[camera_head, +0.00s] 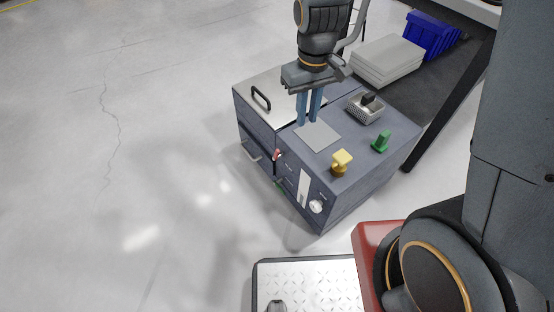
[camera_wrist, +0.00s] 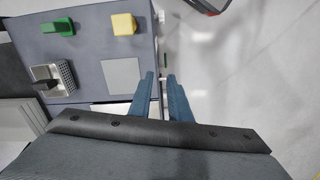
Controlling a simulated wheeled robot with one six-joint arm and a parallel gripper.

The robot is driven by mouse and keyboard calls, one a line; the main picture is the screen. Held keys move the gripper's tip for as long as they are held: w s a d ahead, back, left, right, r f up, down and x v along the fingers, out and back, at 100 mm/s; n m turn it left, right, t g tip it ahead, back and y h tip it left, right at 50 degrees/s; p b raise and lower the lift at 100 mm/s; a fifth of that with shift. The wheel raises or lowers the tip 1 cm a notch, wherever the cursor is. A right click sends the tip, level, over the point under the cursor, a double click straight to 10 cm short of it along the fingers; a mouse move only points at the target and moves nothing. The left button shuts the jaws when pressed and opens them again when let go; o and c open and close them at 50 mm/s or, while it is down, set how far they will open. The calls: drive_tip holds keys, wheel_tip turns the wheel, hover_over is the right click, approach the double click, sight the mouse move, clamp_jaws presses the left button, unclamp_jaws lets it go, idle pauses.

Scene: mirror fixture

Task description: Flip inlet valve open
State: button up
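A dark blue-grey cabinet (camera_head: 340,200) carries several controls, and I cannot tell for sure which is the inlet valve. A small red-tipped lever (camera_head: 277,155) is on its front face; a green part (camera_head: 281,188) shows lower down. A yellow knob (camera_head: 342,161) and a green knob (camera_head: 381,142) stand on the top; the wrist view also shows the yellow knob (camera_wrist: 124,24) and green knob (camera_wrist: 58,27). My gripper (camera_head: 307,121) is open and empty, pointing down by the top's front edge. In the wrist view my gripper (camera_wrist: 161,76) shows a gap between its fingers; the red lever is not visible there.
A black handle (camera_head: 261,98) rises from the silver lid. Open floor (camera_head: 120,180) lies left.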

sight(277, 149)
drive_tip(key=w+a+f+b, duration=0.2)
drive_tip(key=f+b, duration=0.1)
drive_tip(key=f, duration=0.2)
drive_tip(key=w+a+f+n+b, duration=0.1)
drive_tip(key=w+a+f+b, duration=0.1)
drive_tip(key=f, duration=0.4)
drive_tip(key=w+a+f+n+b, duration=0.1)
drive_tip(key=w+a+f+b, duration=0.1)
drive_tip(key=f, duration=0.4)
drive_tip(key=shift+w+a+b, duration=0.35)
drive_tip(key=shift+a+b, duration=0.25)
drive_tip(key=shift+b, duration=0.55)
drive_tip(key=shift+f+b, duration=1.45)
drive_tip(key=shift+f, duration=2.45)
drive_tip(key=shift+c, duration=0.2)
clamp_jaws()
